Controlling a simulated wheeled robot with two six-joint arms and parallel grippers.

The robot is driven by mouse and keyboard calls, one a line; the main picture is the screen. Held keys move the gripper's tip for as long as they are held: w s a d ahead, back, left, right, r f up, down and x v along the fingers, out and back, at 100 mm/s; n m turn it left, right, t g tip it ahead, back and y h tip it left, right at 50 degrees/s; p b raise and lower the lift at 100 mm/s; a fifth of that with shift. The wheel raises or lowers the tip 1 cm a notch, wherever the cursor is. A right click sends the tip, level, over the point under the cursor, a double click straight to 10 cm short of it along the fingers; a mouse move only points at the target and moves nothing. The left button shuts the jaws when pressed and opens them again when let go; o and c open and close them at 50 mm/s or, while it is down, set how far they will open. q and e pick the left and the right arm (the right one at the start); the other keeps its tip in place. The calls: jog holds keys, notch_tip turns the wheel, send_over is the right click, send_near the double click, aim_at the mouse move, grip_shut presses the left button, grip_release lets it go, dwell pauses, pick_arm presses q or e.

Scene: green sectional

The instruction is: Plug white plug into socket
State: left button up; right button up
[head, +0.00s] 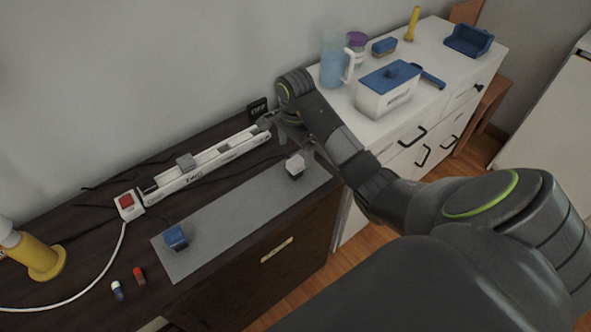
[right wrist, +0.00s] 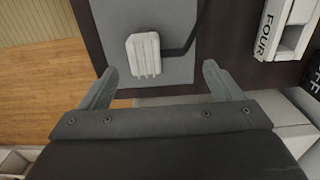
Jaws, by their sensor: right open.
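The white plug (head: 296,166) stands on the right part of a grey mat, with a dark cord. In the right wrist view the white plug (right wrist: 144,55) lies ahead of the fingertips, slightly left of the middle of the gap. My right gripper (head: 295,135) is open and empty, close to the plug and apart from it; its spread fingers (right wrist: 160,70) show in the wrist view. The long white socket strip (head: 215,158) lies on the dark cabinet behind the mat. Its end with a "FOUR" label (right wrist: 267,35) shows in the wrist view. My left gripper is not in view.
A blue plug (head: 175,237) stands on the left of the grey mat (head: 230,220). An "OFF" sign (head: 257,109) stands behind the strip. The white cabinet holds a jug (head: 334,62) and a blue-lidded box (head: 386,92).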

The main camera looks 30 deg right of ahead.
aim_at(293, 162)
jog(key=shift+f, duration=0.3)
jog(key=f, duration=0.1)
jog(key=f+p, duration=0.1)
jog(key=f, duration=0.1)
jog(key=shift+s+a+f, duration=0.1)
jog(key=shift+a+f, duration=0.15)
jog(key=shift+a, duration=0.1)
jog(key=shift+f, duration=0.65)
jog(key=shift+r, duration=0.1)
jog(key=c, duration=1)
